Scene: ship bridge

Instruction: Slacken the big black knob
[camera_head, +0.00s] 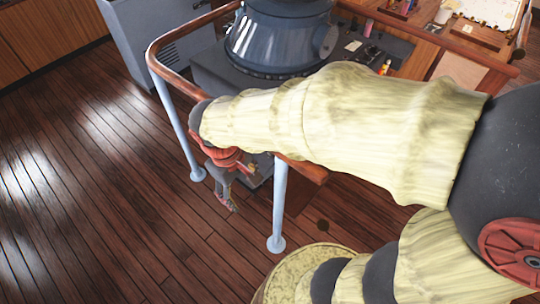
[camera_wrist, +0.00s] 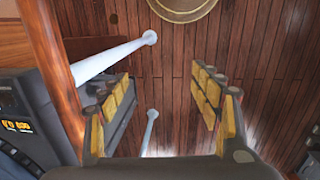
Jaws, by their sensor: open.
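My gripper (camera_head: 228,200) points down beside the wooden handrail in the head view, near a low dark box under the rail. In the wrist view its two yellow-padded fingers (camera_wrist: 163,74) stand wide apart. Nothing is held between them, and the plank floor shows through the gap. I cannot make out the big black knob in either view. My arm hides part of the console area in the head view. A dark panel with small yellow markings (camera_wrist: 20,126) is at the left of the wrist view, outside the fingers.
A wooden handrail (camera_head: 177,32) on pale posts (camera_head: 279,205) runs close to my gripper; it also shows in the wrist view (camera_wrist: 52,70). A large dark blue-grey round housing (camera_head: 277,40) stands behind it. A grey cabinet (camera_head: 165,40) is farther back. The plank floor at left is clear.

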